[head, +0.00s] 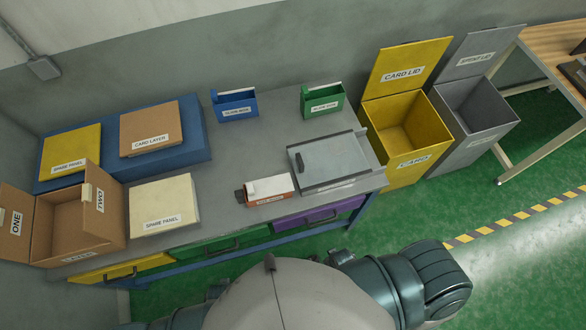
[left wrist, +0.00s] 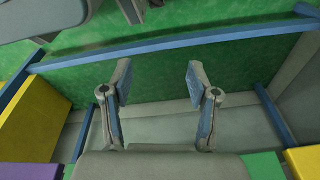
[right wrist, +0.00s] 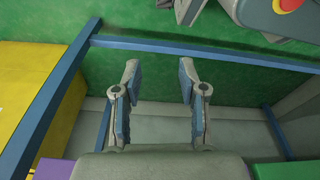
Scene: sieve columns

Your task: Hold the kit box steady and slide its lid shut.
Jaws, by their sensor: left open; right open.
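A small red box (head: 270,192) with a pale top lies near the bench's front edge in the head view. A dark block (head: 240,196) juts from its left end. Its front label is too small to read, and I cannot tell for sure that it is the kit box or how its lid sits. My left gripper shows in the left wrist view (left wrist: 158,82), open and empty. My right gripper shows in the right wrist view (right wrist: 157,80), open and empty. Both point at the green floor and bench frame, away from the red box. Neither gripper shows in the head view.
On the grey bench, a grey tray (head: 340,180) with a dark knob lies right of the red box. Blue (head: 236,106) and green (head: 323,101) boxes stand behind. Panels and an open carton (head: 75,225) fill the left. Yellow (head: 395,170) and grey bins stand at right.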

